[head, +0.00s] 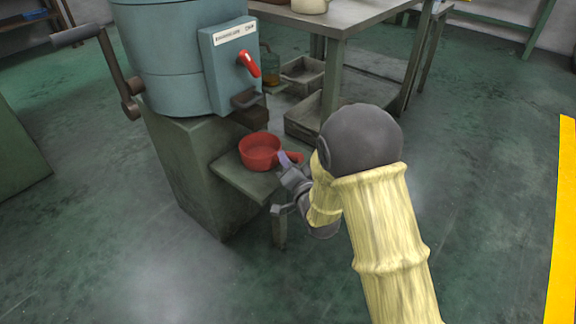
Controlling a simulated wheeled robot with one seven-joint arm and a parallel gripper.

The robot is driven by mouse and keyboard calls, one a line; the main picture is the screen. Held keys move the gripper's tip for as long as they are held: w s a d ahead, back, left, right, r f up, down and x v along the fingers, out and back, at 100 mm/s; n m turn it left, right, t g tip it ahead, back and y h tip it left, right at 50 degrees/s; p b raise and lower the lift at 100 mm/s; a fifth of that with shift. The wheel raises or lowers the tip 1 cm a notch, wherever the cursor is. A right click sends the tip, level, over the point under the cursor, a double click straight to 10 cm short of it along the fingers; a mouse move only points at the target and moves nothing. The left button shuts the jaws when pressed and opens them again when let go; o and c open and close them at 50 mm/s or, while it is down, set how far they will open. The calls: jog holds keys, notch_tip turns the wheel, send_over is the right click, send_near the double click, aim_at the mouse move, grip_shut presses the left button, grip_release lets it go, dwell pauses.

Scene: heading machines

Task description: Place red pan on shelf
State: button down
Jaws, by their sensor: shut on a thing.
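The red pan (259,153) is upright at the small green shelf (236,185) on the front of the machine. It appears to rest on the shelf, but I cannot tell whether its base touches the surface. My gripper (287,161) is at the right side of the pan, shut on its handle. The handle is mostly hidden by the gripper. My yellow-sleeved arm reaches in from the lower right.
The blue-grey machine (165,60) with a red lever (249,64) stands above and behind the shelf. A metal table (345,20) stands behind, with trays (303,75) below. A crank handle (80,36) sticks out left. Floor at the right is clear.

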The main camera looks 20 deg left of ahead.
jog(key=c, duration=1.3)
grip_release()
jog(key=shift+o, duration=0.2)
jog(key=shift+r, duration=0.1)
jog(key=p+v, duration=0.5)
jog(key=v, duration=0.7)
jog(key=shift+w+d, duration=0.1)
jog(key=shift+d, duration=0.05)
